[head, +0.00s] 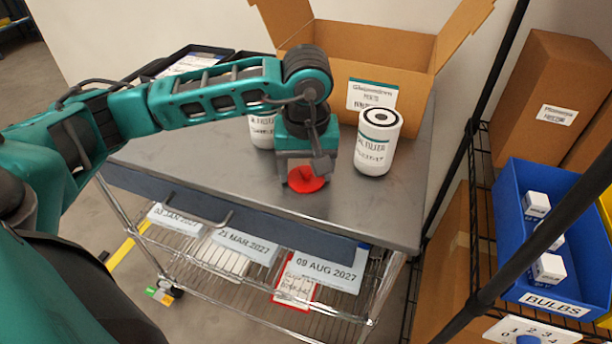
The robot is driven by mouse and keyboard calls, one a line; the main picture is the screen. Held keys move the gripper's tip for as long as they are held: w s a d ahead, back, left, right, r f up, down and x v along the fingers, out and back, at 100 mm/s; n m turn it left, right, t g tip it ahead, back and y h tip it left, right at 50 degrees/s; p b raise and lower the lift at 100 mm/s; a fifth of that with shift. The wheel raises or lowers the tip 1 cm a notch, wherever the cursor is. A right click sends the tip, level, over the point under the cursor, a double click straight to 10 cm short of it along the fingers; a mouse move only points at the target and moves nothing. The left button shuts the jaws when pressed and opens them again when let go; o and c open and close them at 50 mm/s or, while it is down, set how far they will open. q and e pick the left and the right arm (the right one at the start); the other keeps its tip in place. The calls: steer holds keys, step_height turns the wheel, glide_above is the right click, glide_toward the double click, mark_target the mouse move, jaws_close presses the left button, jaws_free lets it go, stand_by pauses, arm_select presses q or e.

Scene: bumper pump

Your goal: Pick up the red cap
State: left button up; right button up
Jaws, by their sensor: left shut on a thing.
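The red cap (305,181) is a small round disc at the front part of the grey metal cart top (210,180). My left gripper (304,176) comes down over it from above, with its fingers shut on the cap. The gripper hides part of the cap, and I cannot tell whether the cap touches the cart top. My right gripper is not in view.
A white oil filter (377,142) stands right of the gripper, and another (262,130) stands behind my arm. An open cardboard box (370,62) is at the back. A blue bin (548,235) with small white boxes is on the shelf at right.

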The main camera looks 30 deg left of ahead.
arm_select(q)
steer(key=shift+c, duration=1.4)
